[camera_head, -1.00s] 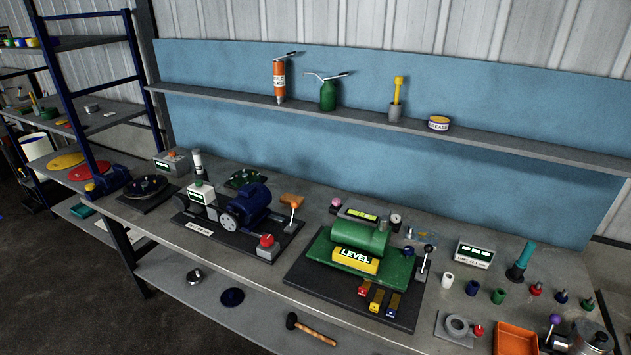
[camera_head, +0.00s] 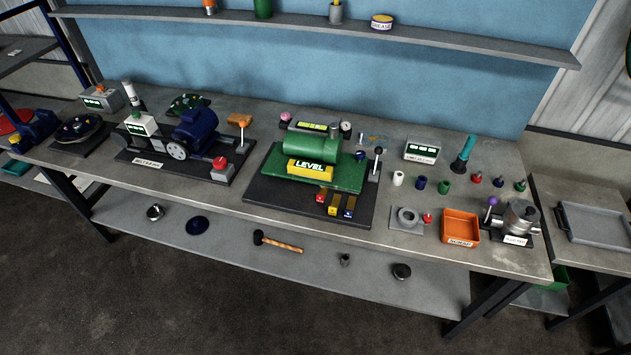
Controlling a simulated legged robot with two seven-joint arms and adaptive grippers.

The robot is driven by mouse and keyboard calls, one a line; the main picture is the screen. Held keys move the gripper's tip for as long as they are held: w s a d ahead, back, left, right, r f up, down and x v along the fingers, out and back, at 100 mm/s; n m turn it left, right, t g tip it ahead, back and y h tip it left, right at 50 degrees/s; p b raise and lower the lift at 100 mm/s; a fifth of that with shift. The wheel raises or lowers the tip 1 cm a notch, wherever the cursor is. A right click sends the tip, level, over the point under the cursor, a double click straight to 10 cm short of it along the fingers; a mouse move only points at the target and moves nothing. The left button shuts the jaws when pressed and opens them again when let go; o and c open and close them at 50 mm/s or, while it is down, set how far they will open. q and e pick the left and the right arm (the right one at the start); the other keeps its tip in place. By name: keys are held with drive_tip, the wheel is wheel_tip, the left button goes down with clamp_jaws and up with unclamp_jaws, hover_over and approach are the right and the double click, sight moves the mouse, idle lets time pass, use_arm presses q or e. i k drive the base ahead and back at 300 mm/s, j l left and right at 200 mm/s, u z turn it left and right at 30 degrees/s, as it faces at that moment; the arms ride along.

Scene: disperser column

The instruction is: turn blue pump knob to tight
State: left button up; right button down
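A blue motor-like unit (camera_head: 196,132) with a pale wheel stands on a black base plate at the left of the bench. A red knob (camera_head: 220,163) sits at the right of this plate, and an orange handle (camera_head: 240,121) stands behind it. A green unit labelled LEVEL (camera_head: 313,148) stands mid-bench on another black plate. A small dark blue round part (camera_head: 361,155) shows at its right end. I cannot tell which part is the blue pump knob or how tight it is. Neither of my grippers is in view.
A black-knobbed lever (camera_head: 378,160) and blue, yellow and red blocks (camera_head: 334,205) are on the green unit's plate. An orange bin (camera_head: 460,227) and small coloured parts are to the right. A hammer (camera_head: 278,243) lies on the lower shelf (camera_head: 330,265). Floor in front is clear.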

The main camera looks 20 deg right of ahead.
sight(360, 155)
drive_tip(key=i+z, duration=0.1)
drive_tip(key=z, duration=0.7)
drive_tip(key=i+j+z, duration=0.1)
drive_tip(key=z, duration=0.35)
